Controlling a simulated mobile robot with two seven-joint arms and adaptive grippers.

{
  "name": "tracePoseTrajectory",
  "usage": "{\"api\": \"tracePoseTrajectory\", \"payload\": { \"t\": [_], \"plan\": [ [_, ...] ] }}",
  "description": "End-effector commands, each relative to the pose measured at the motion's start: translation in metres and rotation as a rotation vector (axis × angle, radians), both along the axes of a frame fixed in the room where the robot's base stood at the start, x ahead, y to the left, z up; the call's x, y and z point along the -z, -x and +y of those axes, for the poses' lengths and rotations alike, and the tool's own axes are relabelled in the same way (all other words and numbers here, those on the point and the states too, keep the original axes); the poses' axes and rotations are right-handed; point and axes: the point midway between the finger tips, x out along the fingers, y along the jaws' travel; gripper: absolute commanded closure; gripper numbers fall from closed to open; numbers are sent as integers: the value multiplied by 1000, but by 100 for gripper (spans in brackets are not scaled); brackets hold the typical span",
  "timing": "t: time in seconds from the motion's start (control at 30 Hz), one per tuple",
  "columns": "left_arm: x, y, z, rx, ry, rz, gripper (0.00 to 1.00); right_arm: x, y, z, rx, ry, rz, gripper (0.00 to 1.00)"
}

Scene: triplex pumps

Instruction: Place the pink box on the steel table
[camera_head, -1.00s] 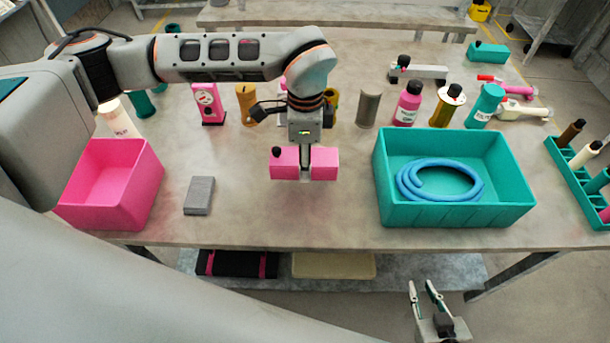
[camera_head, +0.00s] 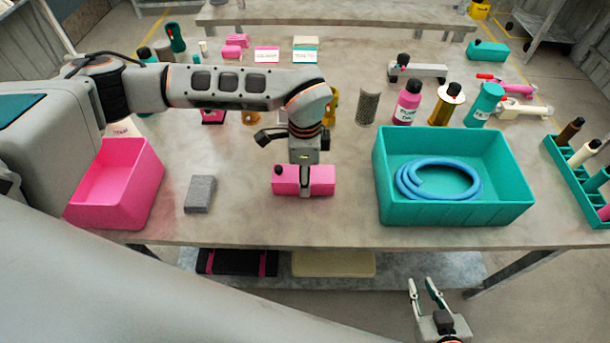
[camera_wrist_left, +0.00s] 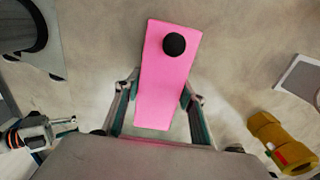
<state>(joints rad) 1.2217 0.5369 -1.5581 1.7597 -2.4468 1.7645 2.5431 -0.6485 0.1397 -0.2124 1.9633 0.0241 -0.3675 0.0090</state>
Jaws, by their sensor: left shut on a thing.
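The pink box (camera_head: 318,181), a small block with a black knob, is between the fingers of my left gripper (camera_head: 304,182), which is shut on it. The box is low over the grey tabletop (camera_head: 290,225), near its front; I cannot tell whether it touches. In the left wrist view the box (camera_wrist_left: 165,85) lies lengthwise between the two fingers (camera_wrist_left: 158,105), its black knob at the far end. My right gripper (camera_head: 428,292) is open and empty in front of the table's front edge.
A pink open bin (camera_head: 140,200) and a grey block (camera_head: 199,194) stand left of the box. A teal bin (camera_head: 455,215) holding a blue hose (camera_head: 440,193) stands to the right. Several bottles stand behind. The tabletop between the grey block and the teal bin is otherwise clear.

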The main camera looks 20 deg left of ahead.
Motion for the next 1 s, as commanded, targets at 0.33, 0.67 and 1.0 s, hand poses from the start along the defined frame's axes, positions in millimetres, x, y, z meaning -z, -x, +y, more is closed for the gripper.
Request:
{"api": "tracePoseTrajectory", "payload": {
  "t": [0.33,0.67,1.0],
  "plan": [
    [0,0,0,0,0,0,44,1,0,0,0,0,1,79],
    [-27,-1,-1,1,1,-2,44,2,1,0,-1,0,2,79],
    [-94,0,0,0,0,-2,44,11,2,0,0,0,5,79]
  ]
}}
